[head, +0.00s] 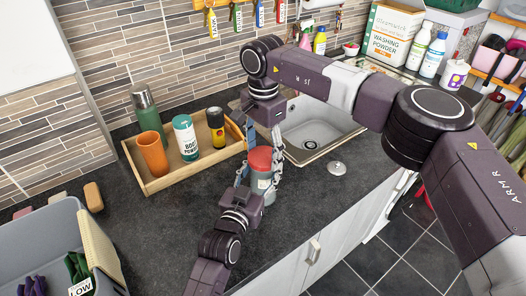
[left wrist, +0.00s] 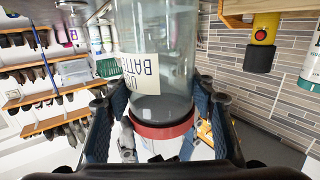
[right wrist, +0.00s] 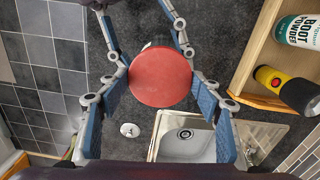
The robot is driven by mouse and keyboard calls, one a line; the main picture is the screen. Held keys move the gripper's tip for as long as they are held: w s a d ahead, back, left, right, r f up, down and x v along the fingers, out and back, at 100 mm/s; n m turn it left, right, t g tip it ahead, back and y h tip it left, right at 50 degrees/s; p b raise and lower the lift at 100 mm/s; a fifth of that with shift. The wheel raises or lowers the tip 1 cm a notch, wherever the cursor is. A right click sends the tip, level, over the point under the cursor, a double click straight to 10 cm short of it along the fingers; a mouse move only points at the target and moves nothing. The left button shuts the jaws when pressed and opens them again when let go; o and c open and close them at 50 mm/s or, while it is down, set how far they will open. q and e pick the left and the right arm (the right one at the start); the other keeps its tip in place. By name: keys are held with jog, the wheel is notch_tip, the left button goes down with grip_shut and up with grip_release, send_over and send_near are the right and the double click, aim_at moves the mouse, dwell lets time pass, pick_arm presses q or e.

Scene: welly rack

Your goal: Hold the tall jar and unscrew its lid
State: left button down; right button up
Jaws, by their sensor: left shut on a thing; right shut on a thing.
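The tall jar (head: 261,184) is clear glass with a red lid (head: 260,158) and stands upright near the counter's front edge. Whether its base touches the counter is hidden. In the left wrist view the jar (left wrist: 180,40) appears upside down, with a pale label and the lid (left wrist: 165,131) on it. My left gripper (head: 252,183) is shut on the jar's body from the front. My right gripper (head: 268,150) comes from above and is shut on the lid; the right wrist view shows the round lid (right wrist: 160,78) between its fingers. I cannot tell whether the lid has turned.
A wooden tray (head: 152,187) behind the jar holds an orange cup (head: 152,153), a green flask (head: 147,115), a boot powder tin (head: 186,138) and a torch (head: 216,128). A sink (head: 314,125) lies right of the jar, with a plug (head: 336,168) beside it. A grey crate (head: 45,225) stands front left.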

aim_at(263, 156)
jog(key=n, duration=0.3)
jog(key=shift+s+n, duration=0.1)
jog(key=shift+n, duration=0.2)
pick_arm(q)
jog(key=shift+f, duration=0.1)
pick_arm(e)
jog(key=n, duration=0.4)
jog(key=shift+r, duration=1.1)
jog(key=shift+r, duration=2)
pick_arm(q)
jog(key=c, duration=0.8)
grip_release()
